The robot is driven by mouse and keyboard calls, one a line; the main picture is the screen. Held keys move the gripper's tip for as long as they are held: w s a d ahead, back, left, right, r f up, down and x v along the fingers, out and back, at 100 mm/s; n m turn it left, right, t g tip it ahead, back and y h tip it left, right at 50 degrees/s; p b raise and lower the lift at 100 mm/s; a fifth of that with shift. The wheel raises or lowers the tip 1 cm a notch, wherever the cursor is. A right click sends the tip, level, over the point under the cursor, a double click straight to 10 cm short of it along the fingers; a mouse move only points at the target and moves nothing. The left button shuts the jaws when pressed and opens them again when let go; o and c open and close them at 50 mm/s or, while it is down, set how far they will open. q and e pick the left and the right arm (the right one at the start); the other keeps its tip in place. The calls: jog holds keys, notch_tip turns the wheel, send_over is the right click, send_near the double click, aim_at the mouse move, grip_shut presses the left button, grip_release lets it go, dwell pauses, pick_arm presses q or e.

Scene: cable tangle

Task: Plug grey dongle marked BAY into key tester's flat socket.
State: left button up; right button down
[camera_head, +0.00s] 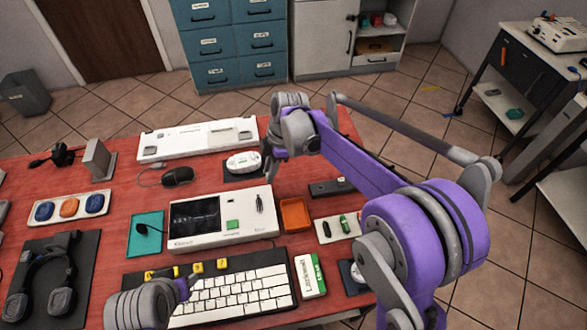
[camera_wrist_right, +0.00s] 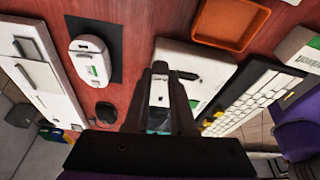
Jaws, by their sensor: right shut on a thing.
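The key tester (camera_head: 180,236) is a white box with a dark screen, a green label and a small dark slot on its right part. It lies mid-table and also shows in the right wrist view (camera_wrist_right: 208,62), partly behind the fingers. My right gripper (camera_head: 268,172) is above the table, behind the tester. In the right wrist view it (camera_wrist_right: 160,78) is shut on a small pale grey piece, the grey dongle (camera_wrist_right: 159,92); its BAY marking is not readable. My left gripper (camera_head: 187,288) is over the black and white keyboard; its jaws cannot be made out.
A white rounded device (camera_head: 243,161) sits on a dark pad by my right gripper. An orange tray (camera_head: 295,215) is right of the tester, with a white tray of small sticks (camera_head: 338,228) beyond. The keyboard (camera_head: 235,295) lies in front; a mouse (camera_head: 177,176) is behind.

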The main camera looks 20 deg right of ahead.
jog(key=s+a+r+n+g+h+p, duration=0.1)
jog(key=a+r+n+g+h, duration=0.2)
jog(key=a+n, duration=1.1)
pick_arm(q)
jog(key=shift+s+f+b, duration=0.15)
jog(key=shift+f+b, duration=0.5)
jog(key=shift+b, duration=0.5)
pick_arm(e)
jog(key=shift+s+d+f+n, duration=0.1)
jog(key=shift+d+f+n, duration=0.25)
jog(key=shift+f, duration=0.4)
jog(key=shift+d+f+n, duration=0.2)
jog(key=shift+f+n, duration=0.25)
jog(key=shift+f, duration=0.3)
jog(key=shift+s+d+f+n, duration=0.1)
jog(key=shift+d+f+n, duration=0.25)
jog(key=shift+f, duration=0.4)
pick_arm(q)
jog(key=shift+s+f+b, duration=0.2)
jog(key=shift+f+b, duration=0.45)
jog(key=shift+f, duration=0.1)
pick_arm(e)
jog(key=shift+a+f, duration=0.1)
jog(key=shift+f, duration=1)
jog(key=c, duration=0.7)
grip_release()
